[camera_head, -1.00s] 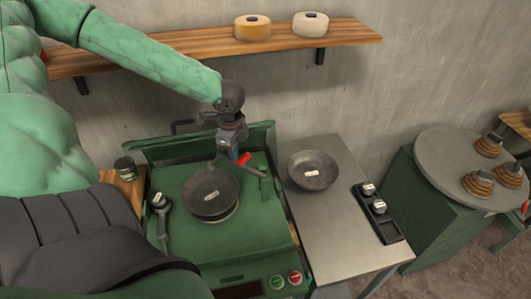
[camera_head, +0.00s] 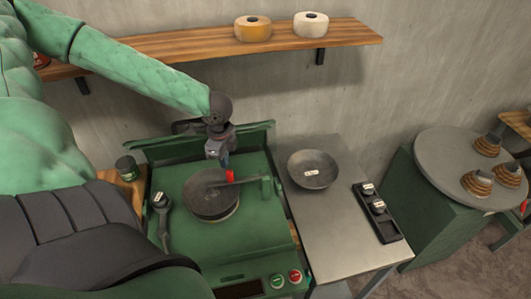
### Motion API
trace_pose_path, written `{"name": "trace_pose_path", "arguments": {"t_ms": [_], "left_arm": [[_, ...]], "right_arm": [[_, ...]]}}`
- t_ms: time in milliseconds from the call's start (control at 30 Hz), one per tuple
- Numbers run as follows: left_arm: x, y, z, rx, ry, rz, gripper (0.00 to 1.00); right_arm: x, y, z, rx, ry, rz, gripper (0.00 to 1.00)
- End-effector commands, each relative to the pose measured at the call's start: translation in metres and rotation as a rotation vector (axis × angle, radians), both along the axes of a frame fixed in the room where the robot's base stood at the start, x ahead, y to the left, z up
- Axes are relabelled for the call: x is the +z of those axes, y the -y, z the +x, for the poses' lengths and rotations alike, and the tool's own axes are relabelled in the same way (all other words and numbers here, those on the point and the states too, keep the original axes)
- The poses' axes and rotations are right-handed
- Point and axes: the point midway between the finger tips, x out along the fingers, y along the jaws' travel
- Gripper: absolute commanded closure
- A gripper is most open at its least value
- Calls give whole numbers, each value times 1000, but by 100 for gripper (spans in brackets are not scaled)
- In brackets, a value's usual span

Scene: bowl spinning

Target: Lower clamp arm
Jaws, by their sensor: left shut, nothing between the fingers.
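The clamp arm (camera_head: 248,180) is a dark bar running left from a green post (camera_head: 266,188) on the green machine. It lies roughly level, its left end over the dark bowl (camera_head: 213,205). A red tip (camera_head: 230,175) stands up from the bar. My left gripper (camera_head: 223,164) is shut and empty, pointing down just above and beside the red tip; I cannot tell whether they touch. The bowl sits on the round support in the middle of the machine. Whether the bar's end touches the bowl is unclear. My right gripper is out of view.
The green machine (camera_head: 180,255) carries a lever-like tool (camera_head: 163,215) at left and green and red buttons (camera_head: 286,278) in front. A second bowl (camera_head: 313,170) and a black tray (camera_head: 378,212) stand on the grey table (camera_head: 335,235). A wooden shelf (camera_head: 190,45) hangs behind.

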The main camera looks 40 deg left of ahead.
Motion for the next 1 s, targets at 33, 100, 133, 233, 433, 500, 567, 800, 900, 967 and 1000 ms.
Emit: {"name": "trace_pose_path", "arguments": {"t_ms": [33,100,133,233,433,500,567,800,900,967,1000], "left_arm": [[0,0,0,0,0,0,100],[-1,0,0,0,0,0,100],[-1,0,0,0,0,0,100],[-1,0,0,0,0,0,100],[12,0,0,0,1,0,100],[18,0,0,0,1,0,100],[22,-1,0,0,0,1,100],[42,0,0,0,1,1,100],[50,0,0,0,1,1,100],[54,0,0,0,0,1,100],[58,0,0,0,0,0,100]], "right_arm": [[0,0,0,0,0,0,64],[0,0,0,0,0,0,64],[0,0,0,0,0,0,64],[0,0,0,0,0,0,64],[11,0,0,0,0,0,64],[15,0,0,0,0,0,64],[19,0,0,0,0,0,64],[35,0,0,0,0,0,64],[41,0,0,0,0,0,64],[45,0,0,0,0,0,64],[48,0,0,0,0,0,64]]}}
